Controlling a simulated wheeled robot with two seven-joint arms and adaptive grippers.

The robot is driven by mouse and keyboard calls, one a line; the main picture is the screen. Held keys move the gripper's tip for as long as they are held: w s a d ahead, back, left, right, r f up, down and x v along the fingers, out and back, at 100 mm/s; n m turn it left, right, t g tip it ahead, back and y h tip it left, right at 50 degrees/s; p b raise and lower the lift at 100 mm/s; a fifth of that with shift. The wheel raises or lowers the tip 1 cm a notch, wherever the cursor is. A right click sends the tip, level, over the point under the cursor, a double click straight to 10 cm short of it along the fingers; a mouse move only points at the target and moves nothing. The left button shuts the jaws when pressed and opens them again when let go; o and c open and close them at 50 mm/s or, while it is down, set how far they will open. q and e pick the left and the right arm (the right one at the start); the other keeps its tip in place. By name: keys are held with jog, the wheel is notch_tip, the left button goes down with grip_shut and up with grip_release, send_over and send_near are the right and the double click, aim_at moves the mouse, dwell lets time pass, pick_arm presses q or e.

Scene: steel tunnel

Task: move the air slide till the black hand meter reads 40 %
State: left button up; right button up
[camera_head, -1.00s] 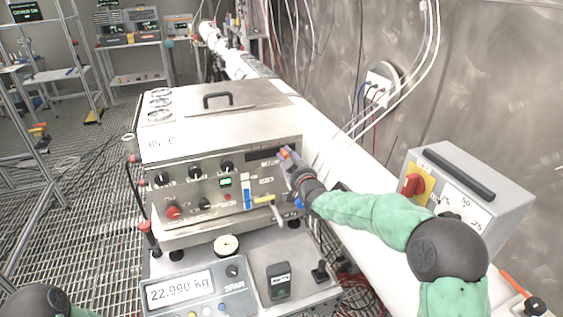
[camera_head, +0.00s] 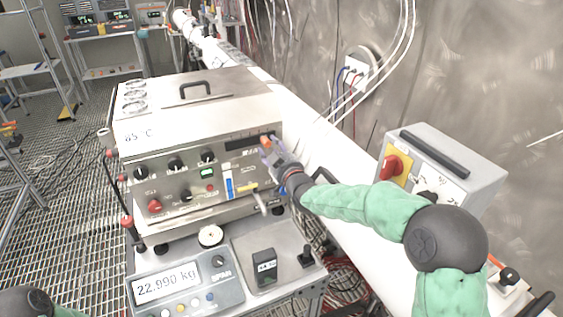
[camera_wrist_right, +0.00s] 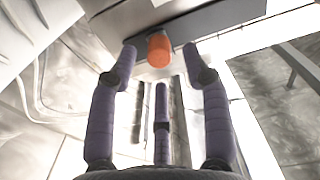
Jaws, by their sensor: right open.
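An orange knob (camera_head: 266,142) sits near the right end of a dark strip (camera_head: 240,143) high on the steel box's front; it looks like the air slide, though I cannot read its label. In the right wrist view the orange knob (camera_wrist_right: 158,50) lies just beyond the fingers. My right gripper (camera_head: 271,149) is open at the knob, fingers spread around its near side; I cannot tell whether any finger touches it. The black hand meter (camera_head: 264,267) stands on the bench in front; its small reading is not legible. My left gripper is out of view.
The steel box (camera_head: 195,105) carries several black knobs, a red knob (camera_head: 154,206), a blue-and-white strip (camera_head: 228,187) and a yellow lever (camera_head: 247,187). A scale display (camera_head: 168,286) reads 22.990 kg.

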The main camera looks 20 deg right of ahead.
jog(key=s, duration=0.8)
jog(key=shift+s+d, duration=0.2)
